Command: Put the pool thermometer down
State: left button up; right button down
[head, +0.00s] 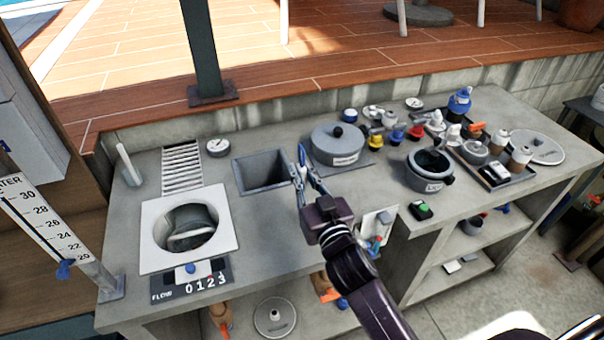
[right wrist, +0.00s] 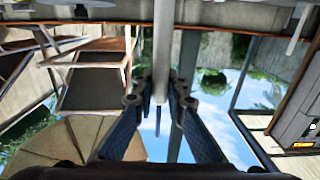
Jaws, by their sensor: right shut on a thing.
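My right gripper (head: 300,168) is over the counter, between the square opening and the lidded grey pot. In the right wrist view, its fingers (right wrist: 161,88) are shut on a pale, slim rod (right wrist: 163,45) with a thin blue end, which looks like the pool thermometer. The rod runs between the fingertips, and its far end is cut off by the top of the picture. In the head view it is mostly hidden by the gripper, and I cannot tell whether it touches anything. My left gripper is out of view.
The grey counter (head: 232,215) has a square opening (head: 262,175) left of my gripper and a white-framed skimmer opening (head: 152,225) farther left. The lidded pot (head: 337,143), an open pot (head: 430,168) and a crowded tray (head: 485,168) stand to the right. A dial gauge (head: 218,147) lies behind.

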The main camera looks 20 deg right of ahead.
jog(key=shift+f, duration=0.2)
jog(key=shift+f, duration=0.15)
jog(key=c, duration=2)
grip_release()
jog(key=shift+o, duration=0.2)
jog(key=shift+r, duration=0.3)
jog(key=s+b, duration=0.3)
jog(key=s, duration=0.9)
jog(key=shift+d, duration=0.2)
jog(key=shift+f, duration=0.1)
